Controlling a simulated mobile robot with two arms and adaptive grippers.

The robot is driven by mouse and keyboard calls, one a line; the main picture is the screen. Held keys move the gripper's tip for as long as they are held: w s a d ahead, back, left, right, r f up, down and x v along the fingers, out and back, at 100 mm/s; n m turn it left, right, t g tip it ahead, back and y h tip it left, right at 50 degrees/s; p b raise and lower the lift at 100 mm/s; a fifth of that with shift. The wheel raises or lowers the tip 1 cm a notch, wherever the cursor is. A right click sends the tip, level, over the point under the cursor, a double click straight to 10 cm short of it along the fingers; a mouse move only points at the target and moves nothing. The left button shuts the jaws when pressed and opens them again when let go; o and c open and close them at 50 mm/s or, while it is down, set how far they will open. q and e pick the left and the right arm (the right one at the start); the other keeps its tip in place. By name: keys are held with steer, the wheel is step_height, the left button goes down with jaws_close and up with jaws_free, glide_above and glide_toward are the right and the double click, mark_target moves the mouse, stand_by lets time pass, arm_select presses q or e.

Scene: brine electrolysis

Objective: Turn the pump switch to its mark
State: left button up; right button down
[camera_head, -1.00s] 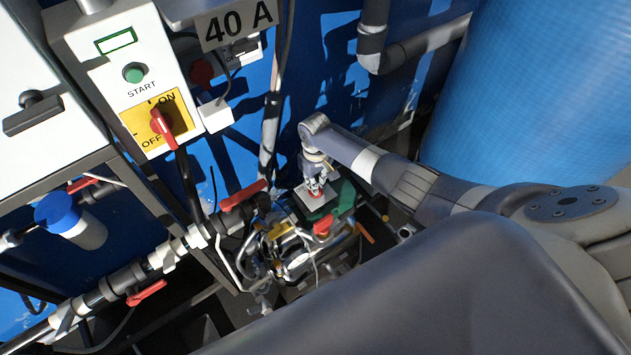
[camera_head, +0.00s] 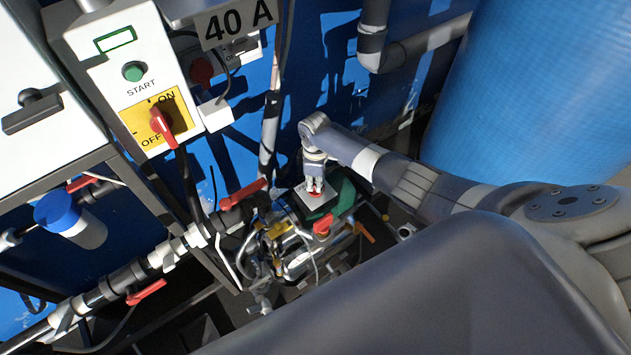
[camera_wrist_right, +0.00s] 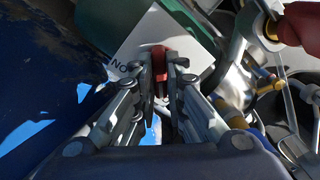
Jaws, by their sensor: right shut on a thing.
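The pump switch is a small red knob (camera_wrist_right: 159,62) on a pale plate (camera_wrist_right: 137,40) with dark lettering, partly hidden by my fingers. In the head view the plate (camera_head: 309,203) sits low behind the pipework, beside a green part. My right gripper (camera_head: 315,188) reaches down onto the plate from above. In the right wrist view my right gripper (camera_wrist_right: 160,68) has its two fingers on either side of the red knob, shut on it. My left gripper is not in view.
Red valve handles (camera_head: 323,225) and (camera_head: 243,194) and crowded pipes and cables lie close to the plate. A control box (camera_head: 125,100) with a red ON/OFF switch (camera_head: 163,127) is at upper left. A large blue tank (camera_head: 510,90) stands at right.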

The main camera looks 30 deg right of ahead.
mark_target(315, 185)
stand_by(0.5)
steer(key=c, duration=1.6)
jaws_free()
steer(key=shift+c, duration=0.2)
step_height(315, 185, up, 12)
steer(key=shift+s+f, duration=0.1)
